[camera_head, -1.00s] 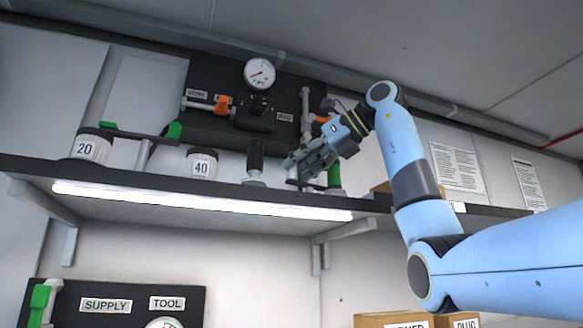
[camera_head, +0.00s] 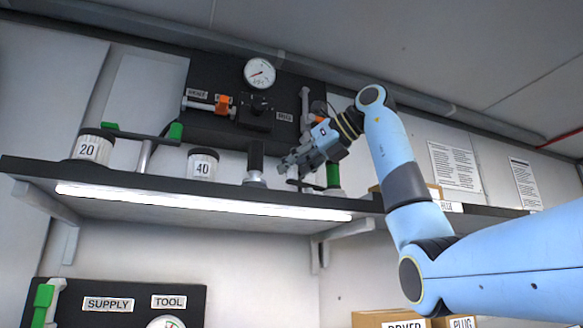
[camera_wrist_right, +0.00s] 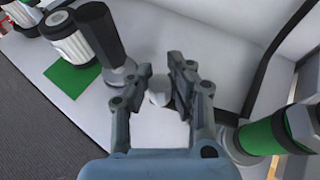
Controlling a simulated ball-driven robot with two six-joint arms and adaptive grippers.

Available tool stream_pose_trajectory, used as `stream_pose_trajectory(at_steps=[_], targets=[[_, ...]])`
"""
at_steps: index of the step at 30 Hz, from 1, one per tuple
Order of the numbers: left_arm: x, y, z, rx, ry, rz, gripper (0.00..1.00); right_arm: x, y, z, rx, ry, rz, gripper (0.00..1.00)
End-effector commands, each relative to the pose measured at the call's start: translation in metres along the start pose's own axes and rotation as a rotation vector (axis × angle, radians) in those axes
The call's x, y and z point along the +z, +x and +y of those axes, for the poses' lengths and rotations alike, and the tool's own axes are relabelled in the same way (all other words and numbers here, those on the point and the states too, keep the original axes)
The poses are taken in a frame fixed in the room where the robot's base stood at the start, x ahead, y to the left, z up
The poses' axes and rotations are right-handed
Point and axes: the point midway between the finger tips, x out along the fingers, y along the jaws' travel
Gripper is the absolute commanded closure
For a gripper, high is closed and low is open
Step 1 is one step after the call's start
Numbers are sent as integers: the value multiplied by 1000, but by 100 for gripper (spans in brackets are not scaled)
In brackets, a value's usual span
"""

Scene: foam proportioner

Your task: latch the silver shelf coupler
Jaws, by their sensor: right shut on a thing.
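My right gripper (camera_head: 289,166) is over the shelf in the head view, between a black-topped cylinder and a green-banded fitting. In the right wrist view its two fingers (camera_wrist_right: 162,88) are closed around a small rounded silver-grey piece (camera_wrist_right: 160,92), which looks like the silver shelf coupler. My left gripper is not in view.
The black-topped cylinder (camera_head: 256,160) stands close left of the gripper, and the green-banded fitting (camera_head: 333,177) close right. White jars marked 20 (camera_head: 89,147) and 40 (camera_head: 202,166) stand further left. The shelf (camera_head: 230,190) has a dark front edge. A gauge panel (camera_head: 215,125) is behind.

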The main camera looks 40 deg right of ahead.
Motion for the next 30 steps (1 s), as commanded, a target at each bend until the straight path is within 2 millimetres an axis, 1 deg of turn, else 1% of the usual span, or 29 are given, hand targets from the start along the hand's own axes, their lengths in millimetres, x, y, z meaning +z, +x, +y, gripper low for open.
stream_pose_trajectory(at_steps=[2, 6, 10, 13, 22, 23, 28, 29, 30], targets=[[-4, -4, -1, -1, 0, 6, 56, 1, 1, 0, -10, 6, 3, 100], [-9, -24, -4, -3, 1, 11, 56, 6, 4, -1, -90, 38, 5, 100], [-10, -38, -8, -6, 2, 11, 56, 6, 7, -3, -169, 71, 5, 100], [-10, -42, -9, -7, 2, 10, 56, 5, 8, -5, -204, 87, 3, 100], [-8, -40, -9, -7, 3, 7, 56, 3, 9, -6, -212, 90, 1, 100], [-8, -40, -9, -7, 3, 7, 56, 3, 9, -6, -211, 90, 1, 81], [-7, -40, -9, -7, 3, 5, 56, 3, 9, -5, -211, 89, 1, 59], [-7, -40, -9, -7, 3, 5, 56, 3, 9, -5, -211, 89, 1, 56], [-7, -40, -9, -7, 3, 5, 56, 3, 9, -5, -211, 89, 1, 56]])
